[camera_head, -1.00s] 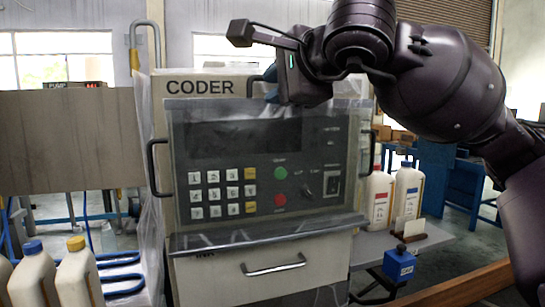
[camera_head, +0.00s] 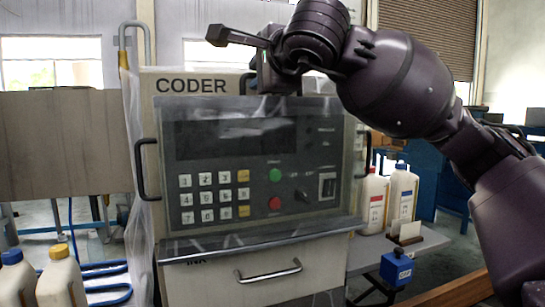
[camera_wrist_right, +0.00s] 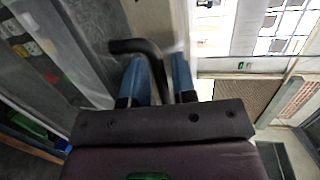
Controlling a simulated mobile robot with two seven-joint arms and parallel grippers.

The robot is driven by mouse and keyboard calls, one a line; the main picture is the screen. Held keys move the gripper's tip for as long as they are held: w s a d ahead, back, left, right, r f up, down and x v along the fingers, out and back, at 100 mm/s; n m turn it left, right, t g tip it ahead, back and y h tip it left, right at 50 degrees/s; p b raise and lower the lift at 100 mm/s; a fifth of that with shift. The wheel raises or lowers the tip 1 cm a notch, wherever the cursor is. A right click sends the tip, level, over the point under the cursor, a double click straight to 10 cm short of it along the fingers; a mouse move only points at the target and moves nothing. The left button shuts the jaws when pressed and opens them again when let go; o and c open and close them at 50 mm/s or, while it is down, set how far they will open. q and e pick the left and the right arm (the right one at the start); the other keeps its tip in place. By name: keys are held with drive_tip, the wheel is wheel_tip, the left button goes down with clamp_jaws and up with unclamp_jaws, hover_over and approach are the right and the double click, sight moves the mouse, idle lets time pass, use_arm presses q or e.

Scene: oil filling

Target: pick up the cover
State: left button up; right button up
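The cover (camera_head: 300,112) is a clear, film-like panel over the front of the grey coder machine, hanging down over its keypad and dark display. A black bent handle (camera_head: 244,84) stands at the top of the machine beside the CODER lettering; I cannot tell what it is fixed to. My right gripper (camera_head: 262,80) is at this handle, above the cover's top edge. In the right wrist view, its blue fingertips (camera_wrist_right: 160,78) lie on either side of the black handle (camera_wrist_right: 135,46). Whether they press on it is unclear. My left gripper is not in view.
White bottles (camera_head: 402,192) stand on a side table at right, with a blue block (camera_head: 397,268) at its front edge. More pale bottles (camera_head: 62,275) stand at lower left. Black side handles (camera_head: 143,168) stick out from the machine. A drawer (camera_head: 268,272) lies below the cover.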

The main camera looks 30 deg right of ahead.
drive_tip(key=x, duration=0.2)
drive_tip(key=shift+w+f, duration=0.2)
drive_tip(key=shift+w, duration=0.2)
drive_tip(key=shift+r, duration=0.1)
drive_tip(key=shift+c, duration=0.3)
clamp_jaws()
idle(0.8)
